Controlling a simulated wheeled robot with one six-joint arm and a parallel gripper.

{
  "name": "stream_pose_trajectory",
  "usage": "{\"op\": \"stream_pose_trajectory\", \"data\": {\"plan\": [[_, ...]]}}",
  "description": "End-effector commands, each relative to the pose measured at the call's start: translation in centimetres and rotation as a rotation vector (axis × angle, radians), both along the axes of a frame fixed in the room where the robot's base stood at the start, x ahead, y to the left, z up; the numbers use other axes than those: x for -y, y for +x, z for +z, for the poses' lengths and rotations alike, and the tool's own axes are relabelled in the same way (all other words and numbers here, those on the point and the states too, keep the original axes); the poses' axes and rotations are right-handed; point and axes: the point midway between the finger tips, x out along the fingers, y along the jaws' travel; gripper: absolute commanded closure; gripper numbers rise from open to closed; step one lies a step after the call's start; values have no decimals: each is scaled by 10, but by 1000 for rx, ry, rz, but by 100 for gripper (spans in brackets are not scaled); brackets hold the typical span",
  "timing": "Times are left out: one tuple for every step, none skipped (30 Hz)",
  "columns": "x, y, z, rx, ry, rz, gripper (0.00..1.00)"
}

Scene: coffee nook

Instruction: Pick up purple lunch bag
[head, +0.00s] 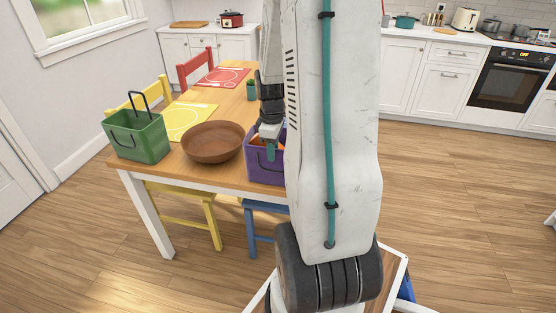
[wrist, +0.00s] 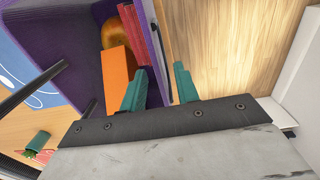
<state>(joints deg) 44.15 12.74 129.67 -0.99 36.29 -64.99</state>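The purple lunch bag (head: 263,171) stands open-topped at the near edge of the table, partly hidden behind my arm. In the wrist view the purple bag (wrist: 66,42) holds an orange box (wrist: 118,75), a round brown-orange item (wrist: 115,32) and red flat items (wrist: 133,28). Dark handle bars (wrist: 35,88) show at its sides. My gripper (head: 270,148) points down at the bag's rim. In the wrist view its teal fingers (wrist: 160,88) are apart, one inside the bag and one outside, with the purple side wall between them. I cannot tell whether they touch it.
A brown bowl (head: 212,142) stands left of the bag, and a green basket (head: 138,138) is farther left. The wooden table (head: 218,98) also carries yellow and red mats and a green cup (head: 251,90). Chairs surround it. The floor to the right is clear.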

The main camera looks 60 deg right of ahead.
Motion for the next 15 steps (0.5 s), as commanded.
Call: {"op": "stream_pose_trajectory", "data": {"plan": [[0, -1, -7, -2, 1, 0, 69], [0, -2, -11, -3, 2, 0, 69], [0, -3, -18, -4, 4, -1, 69], [-1, -4, -24, -6, 6, -1, 69], [-1, -5, -29, -7, 8, -1, 69], [-1, -5, -36, -8, 7, -1, 69], [-1, -5, -39, -7, 8, -1, 69], [-1, -4, -42, -7, 6, -1, 69], [0, -4, -45, -5, 4, -1, 69], [0, -4, -47, -5, 4, -1, 69], [0, -4, -48, -4, 4, -1, 69], [0, -3, -49, -3, 3, -1, 69], [0, -3, -49, -3, 2, -1, 69], [1, -3, -49, -2, 2, -1, 69], [1, -3, -49, -2, 1, -1, 69]]}}
